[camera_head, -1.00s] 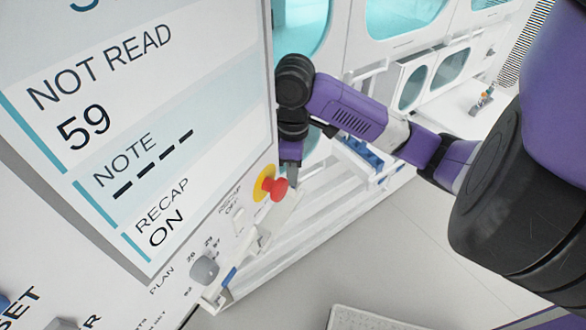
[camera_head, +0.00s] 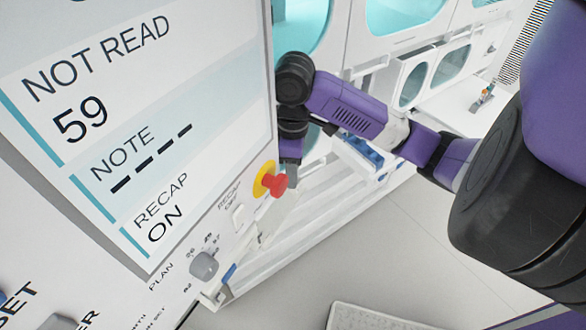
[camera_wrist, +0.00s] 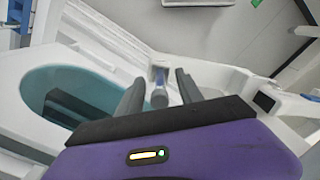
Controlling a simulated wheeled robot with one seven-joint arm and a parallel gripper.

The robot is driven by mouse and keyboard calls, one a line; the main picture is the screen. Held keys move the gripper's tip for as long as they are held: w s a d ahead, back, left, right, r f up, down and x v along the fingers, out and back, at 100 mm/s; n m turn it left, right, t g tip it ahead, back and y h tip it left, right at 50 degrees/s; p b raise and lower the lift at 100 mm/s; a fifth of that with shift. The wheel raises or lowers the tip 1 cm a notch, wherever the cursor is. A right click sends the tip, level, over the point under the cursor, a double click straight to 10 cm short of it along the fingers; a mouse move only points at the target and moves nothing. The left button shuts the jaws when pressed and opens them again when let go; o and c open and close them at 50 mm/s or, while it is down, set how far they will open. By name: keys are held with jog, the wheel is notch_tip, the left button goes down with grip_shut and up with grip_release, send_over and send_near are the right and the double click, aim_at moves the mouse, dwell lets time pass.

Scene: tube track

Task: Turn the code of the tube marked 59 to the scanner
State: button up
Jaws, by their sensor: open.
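My gripper (camera_wrist: 158,92) is open in the wrist view, its two dark fingers spread. A small tube (camera_wrist: 160,75) with a blue part and a greyish end shows between and beyond the fingers, in a white fixture. I cannot tell whether the fingers touch it. No number or code can be read on it. In the head view my gripper (camera_head: 292,176) is partly hidden behind the panel edge and the red button. The screen (camera_head: 130,110) reads NOT READ, 59, a NOTE line of dashes, and RECAP ON. The scanner cannot be made out.
A red button (camera_head: 275,184) on a yellow collar and a grey knob (camera_head: 204,265) stick out from the panel below the screen. White machine housings with teal windows (camera_head: 405,14) stand behind my arm. A white rail structure (camera_head: 300,222) runs below. Grey floor (camera_head: 400,260) is open at lower right.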

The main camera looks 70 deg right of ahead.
jog(key=shift+r+p, duration=0.4)
jog(key=shift+r, duration=3.5)
